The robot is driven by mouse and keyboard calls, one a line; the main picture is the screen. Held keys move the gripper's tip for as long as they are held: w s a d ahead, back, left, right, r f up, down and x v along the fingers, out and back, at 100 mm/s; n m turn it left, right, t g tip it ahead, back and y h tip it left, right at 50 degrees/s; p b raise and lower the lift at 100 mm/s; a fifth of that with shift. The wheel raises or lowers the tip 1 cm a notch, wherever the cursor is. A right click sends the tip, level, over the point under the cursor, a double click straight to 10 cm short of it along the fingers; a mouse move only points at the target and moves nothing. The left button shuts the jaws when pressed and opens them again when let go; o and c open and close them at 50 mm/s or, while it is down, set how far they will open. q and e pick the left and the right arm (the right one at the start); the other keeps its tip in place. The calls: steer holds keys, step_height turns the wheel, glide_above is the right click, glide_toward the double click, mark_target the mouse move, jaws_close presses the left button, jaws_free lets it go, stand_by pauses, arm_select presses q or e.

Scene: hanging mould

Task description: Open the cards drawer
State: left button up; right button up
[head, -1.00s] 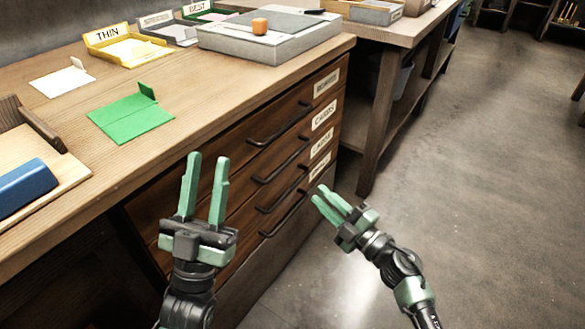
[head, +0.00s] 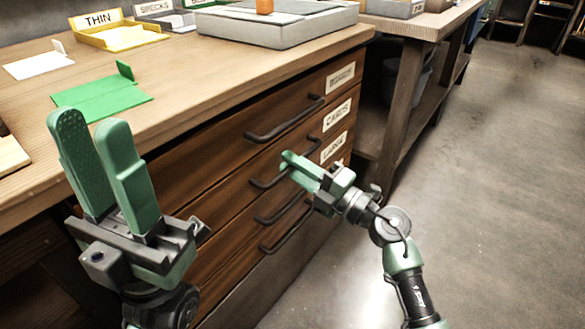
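The cards drawer (head: 225,205) is the second from the top in the wooden cabinet, with a "CARDS" label (head: 337,115) at its right end. Its front looks flush with the others, so it is shut. Its dark bar handle (head: 262,183) is partly covered by my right gripper. My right gripper (head: 287,160) has its fingertips at the right part of this handle. Whether the fingers are around the bar, in front of it or closed on it I cannot tell. My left gripper (head: 92,120) is open and empty, pointing up in front of the cabinet's left part.
The top drawer's handle (head: 285,122) is just above, and a "LARVA" drawer label (head: 334,147) is below. The worktop holds a green card (head: 102,98), a yellow "THIN" tray (head: 120,36) and a grey slab (head: 275,25). Open floor (head: 480,180) lies to the right.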

steer(key=shift+w+a, duration=0.1)
jaws_close()
stand_by(1.4)
